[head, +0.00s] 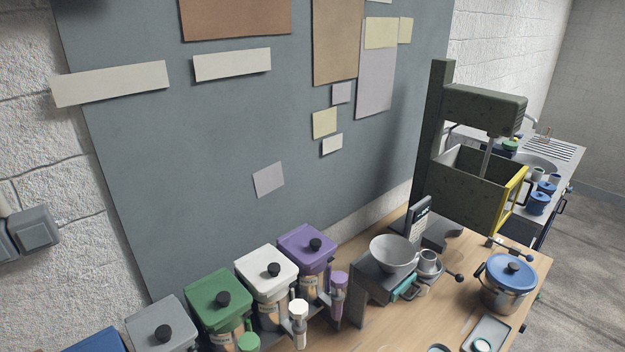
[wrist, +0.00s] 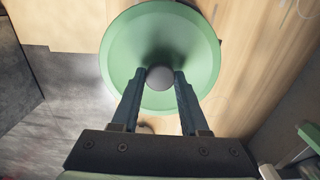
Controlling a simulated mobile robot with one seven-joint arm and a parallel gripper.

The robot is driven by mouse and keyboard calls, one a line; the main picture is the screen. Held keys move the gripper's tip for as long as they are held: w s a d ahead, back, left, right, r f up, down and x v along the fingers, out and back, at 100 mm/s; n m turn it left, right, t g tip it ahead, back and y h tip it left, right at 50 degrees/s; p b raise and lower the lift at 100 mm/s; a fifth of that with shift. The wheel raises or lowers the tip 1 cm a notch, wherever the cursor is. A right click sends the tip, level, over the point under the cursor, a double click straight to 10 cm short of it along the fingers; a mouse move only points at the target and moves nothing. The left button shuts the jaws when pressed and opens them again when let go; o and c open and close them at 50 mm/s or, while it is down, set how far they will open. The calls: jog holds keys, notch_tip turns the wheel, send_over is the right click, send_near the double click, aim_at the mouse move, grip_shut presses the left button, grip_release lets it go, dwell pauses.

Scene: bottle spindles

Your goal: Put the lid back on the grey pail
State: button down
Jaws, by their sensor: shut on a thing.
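My gripper (wrist: 159,75) is shut on the grey ball knob of a round green lid (wrist: 175,34) in the wrist view. The lid's broad face lies beyond the fingertips, with wooden worktop showing around it. I cannot tell how far it is from the wood. My gripper and this lid do not show in the head view. I cannot make out a grey pail for certain. A grey square-lidded container (head: 162,326) with a black knob stands at the lower left of the head view, partly cut off.
Green (head: 219,297), white (head: 266,272) and purple (head: 308,246) lidded containers stand along the wall. A grey bowl (head: 393,256) sits on a stand. A steel pot (head: 505,298) with a blue lid is at the right, near a tray (head: 490,331) and a dark press (head: 470,187).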

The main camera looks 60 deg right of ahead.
dwell(0.4)
jog(key=shift+c, duration=1.7)
grip_release()
jog(key=shift+o, duration=0.3)
jog(key=shift+o, duration=1.4)
jog(key=shift+r, duration=3.5)
